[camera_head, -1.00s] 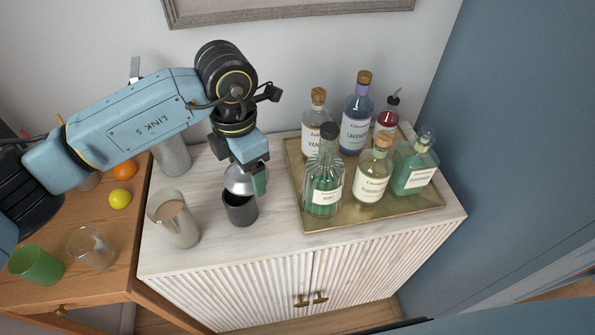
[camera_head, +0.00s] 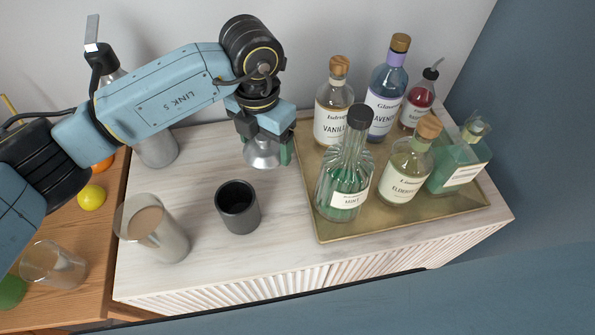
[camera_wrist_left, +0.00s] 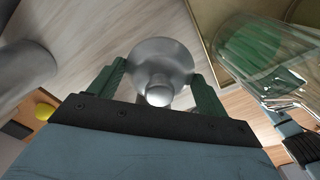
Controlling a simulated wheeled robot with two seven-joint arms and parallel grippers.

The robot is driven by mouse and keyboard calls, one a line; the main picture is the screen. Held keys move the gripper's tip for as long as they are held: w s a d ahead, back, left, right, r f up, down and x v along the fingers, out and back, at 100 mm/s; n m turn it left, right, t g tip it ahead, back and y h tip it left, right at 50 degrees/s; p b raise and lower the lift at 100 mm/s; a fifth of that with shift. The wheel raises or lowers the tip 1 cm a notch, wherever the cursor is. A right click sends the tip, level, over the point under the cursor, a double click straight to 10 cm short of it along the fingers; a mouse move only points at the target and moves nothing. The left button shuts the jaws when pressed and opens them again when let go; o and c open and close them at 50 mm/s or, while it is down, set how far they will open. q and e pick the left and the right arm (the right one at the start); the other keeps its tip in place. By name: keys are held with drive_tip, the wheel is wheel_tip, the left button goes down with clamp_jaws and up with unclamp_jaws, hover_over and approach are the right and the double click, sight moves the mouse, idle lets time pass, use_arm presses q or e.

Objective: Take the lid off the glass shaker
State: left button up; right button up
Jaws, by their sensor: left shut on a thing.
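My left gripper (camera_head: 263,140) is shut on a silver, dome-shaped metal lid (camera_head: 262,156). In the left wrist view the lid (camera_wrist_left: 160,56) sits between the green fingers, its round knob toward the camera. The lid is over the pale cabinet top, behind and right of a dark grey cup; I cannot tell whether it touches the surface. The glass shaker (camera_head: 158,232) stands upright at the front left of the cabinet top, clear-walled, open at the top, with something brown inside. The lid is well apart from it. My right gripper is not in view.
The open dark grey cup (camera_head: 238,208) stands mid-cabinet. A brass tray (camera_head: 330,229) with several bottles is close to the gripper's right; the mint bottle (camera_head: 345,175) is nearest. A metal shaker (camera_head: 157,147) stands behind, partly hidden by my arm. Front-centre cabinet top is clear.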

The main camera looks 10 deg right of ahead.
use_arm(q)
hover_over(270, 180)
wheel_tip(270, 180, down, 5)
drive_tip(key=shift+f, duration=2.05)
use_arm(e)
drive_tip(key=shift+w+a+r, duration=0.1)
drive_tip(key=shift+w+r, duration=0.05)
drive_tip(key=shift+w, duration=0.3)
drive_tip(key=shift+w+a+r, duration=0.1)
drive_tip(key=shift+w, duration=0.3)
use_arm(q)
drive_tip(key=shift+f, duration=0.15)
drive_tip(key=o, duration=1.1)
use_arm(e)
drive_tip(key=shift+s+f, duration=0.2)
